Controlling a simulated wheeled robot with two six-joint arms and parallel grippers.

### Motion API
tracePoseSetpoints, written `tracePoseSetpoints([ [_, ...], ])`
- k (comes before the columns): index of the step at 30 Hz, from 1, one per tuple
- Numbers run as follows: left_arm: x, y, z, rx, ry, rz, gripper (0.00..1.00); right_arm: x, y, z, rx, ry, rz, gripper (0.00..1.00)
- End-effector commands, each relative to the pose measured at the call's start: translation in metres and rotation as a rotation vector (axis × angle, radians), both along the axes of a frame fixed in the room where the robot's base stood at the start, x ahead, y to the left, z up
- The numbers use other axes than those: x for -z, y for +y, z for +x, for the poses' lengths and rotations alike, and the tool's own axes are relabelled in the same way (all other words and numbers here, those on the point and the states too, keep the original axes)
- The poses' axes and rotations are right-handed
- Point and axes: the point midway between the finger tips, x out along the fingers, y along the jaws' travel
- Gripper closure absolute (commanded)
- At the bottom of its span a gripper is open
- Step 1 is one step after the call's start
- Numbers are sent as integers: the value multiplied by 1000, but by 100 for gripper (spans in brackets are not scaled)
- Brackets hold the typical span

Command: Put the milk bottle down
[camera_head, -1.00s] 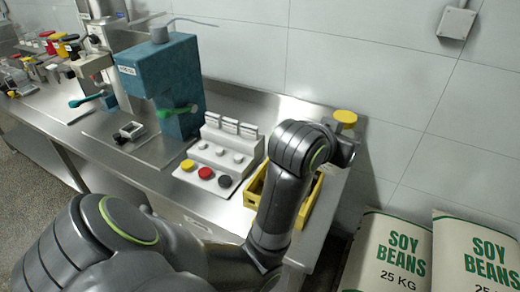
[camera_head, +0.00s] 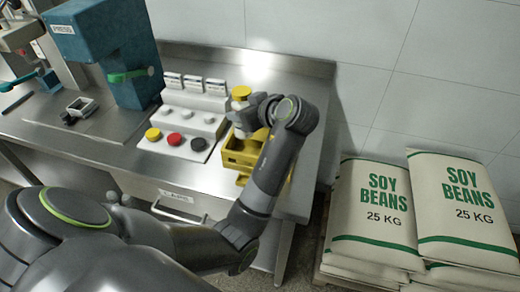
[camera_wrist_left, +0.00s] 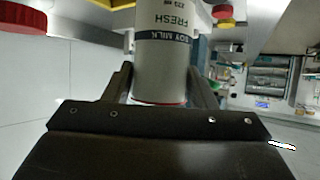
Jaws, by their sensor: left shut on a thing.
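The milk bottle (camera_wrist_left: 163,55) is white, with a label reading "FRESH SOY MILK"; it sits between the fingers of my left gripper (camera_wrist_left: 160,80) in the left wrist view. In the head view my left gripper (camera_head: 254,110) is shut on the bottle, whose yellow cap (camera_head: 241,92) shows above it. The bottle is at the far side of the yellow crate (camera_head: 236,163). Its base is hidden behind the gripper and crate, so I cannot tell whether it touches anything. My right gripper is not in view.
A control panel with yellow, red and black buttons (camera_head: 173,140) stands left of the crate on the steel table (camera_head: 120,155). A teal press (camera_head: 105,50) is farther left. Soy bean sacks (camera_head: 380,205) are stacked to the right. Bare tabletop lies right of the crate.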

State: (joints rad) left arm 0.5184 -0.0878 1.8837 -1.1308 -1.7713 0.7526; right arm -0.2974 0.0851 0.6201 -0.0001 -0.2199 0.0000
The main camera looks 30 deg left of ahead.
Motion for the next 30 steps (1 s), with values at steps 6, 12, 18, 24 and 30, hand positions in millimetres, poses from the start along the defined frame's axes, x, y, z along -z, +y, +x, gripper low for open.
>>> tracePoseSetpoints([
  [6, 41, 0, -1, -5, 6, -2, 79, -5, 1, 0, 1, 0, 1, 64],
  [12, 60, 0, -1, -3, 4, -2, 79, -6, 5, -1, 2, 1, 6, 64],
  [18, 88, 0, -1, -3, 4, -2, 79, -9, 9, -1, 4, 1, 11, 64],
  [24, 93, 0, -1, -2, -1, -2, 79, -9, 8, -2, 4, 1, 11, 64],
  [30, 96, 0, -1, -2, -1, -2, 79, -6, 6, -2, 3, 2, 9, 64],
])
